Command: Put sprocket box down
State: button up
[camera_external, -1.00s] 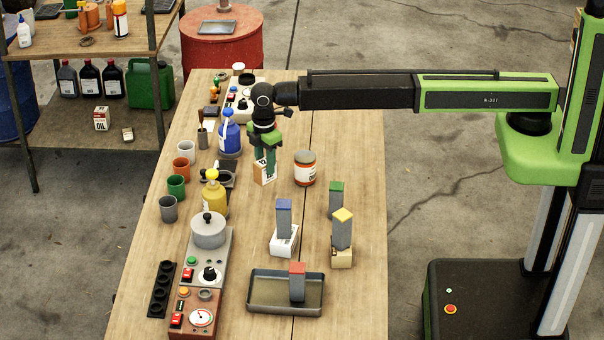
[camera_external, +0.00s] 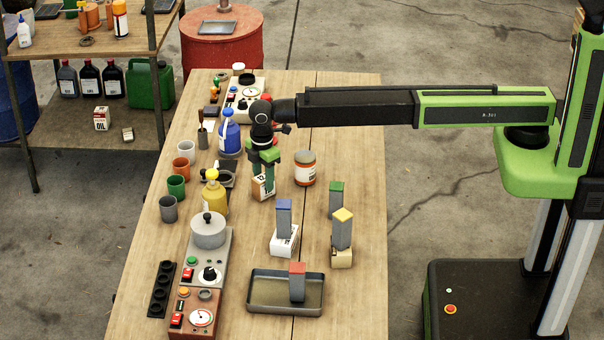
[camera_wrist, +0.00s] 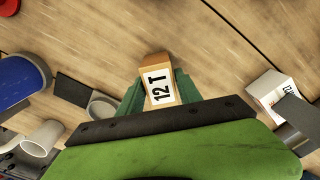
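The sprocket box (camera_external: 263,189) is a small white and orange-brown carton. It sits between the green fingers of my gripper (camera_external: 263,168), above the middle of the wooden table. In the wrist view the box (camera_wrist: 160,90) shows its "12 T" label, and the fingers of my gripper (camera_wrist: 156,95) press on its two sides. The gripper is shut on it. The box is upright and its bottom is at or very near the tabletop; I cannot tell whether it touches.
An orange-labelled jar (camera_external: 305,168) stands just right of the box. The blue bottle (camera_external: 229,135) and yellow bottle (camera_external: 214,197) stand left. A blue-topped block on a white box (camera_external: 284,241) and a metal tray (camera_external: 260,305) are nearer. Bare table (camera_external: 250,225) lies in front.

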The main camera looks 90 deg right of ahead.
jog(key=shift+o, duration=1.4)
jog(key=shift+r, duration=0.1)
notch_tip(320, 180, up, 12)
jog(key=r+p, duration=0.1)
jog(key=p, duration=1.2)
jog(key=s+d+m, duration=0.3)
jog(key=s, duration=0.7)
jog(key=s+d+m, duration=0.3)
jog(key=s+d, duration=0.1)
jog(key=s, duration=0.6)
jog(key=s+d+m, duration=0.3)
jog(key=s+d, duration=0.1)
jog(key=s, duration=0.6)
jog(key=shift+f+b, duration=0.35)
jog(key=shift+f, duration=0.05)
jog(key=shift+f+b, duration=2.95)
